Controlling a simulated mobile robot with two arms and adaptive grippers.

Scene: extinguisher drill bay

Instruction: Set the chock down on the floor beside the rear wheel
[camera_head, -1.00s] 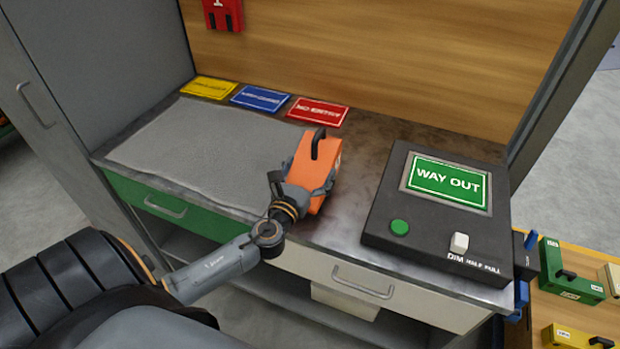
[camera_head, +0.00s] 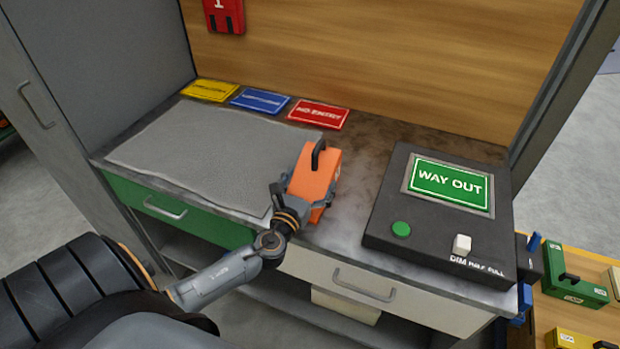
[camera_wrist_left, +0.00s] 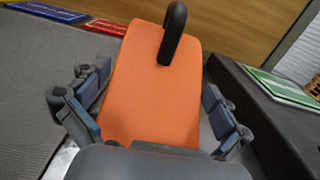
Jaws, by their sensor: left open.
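An orange block with a black handle on top (camera_head: 316,172), which I take to be the chock, is at the front part of the workbench top. It also fills the middle of the left wrist view (camera_wrist_left: 152,95). My left gripper (camera_head: 304,190) is at the block, with one finger on each side of it. In the left wrist view the open fingers (camera_wrist_left: 155,115) flank the block, with a narrow gap showing at its right side. The block's underside is hidden, so its contact with the bench cannot be told. No wheel and no right gripper show.
A dark sign box reading WAY OUT (camera_head: 390,195) stands right of the block. A grey mat (camera_head: 205,145) lies left, with yellow, blue and red signs (camera_head: 318,114) behind. Green and yellow handled cases (camera_head: 575,275) sit lower right. Grey floor (camera_head: 570,165) shows beyond the bench.

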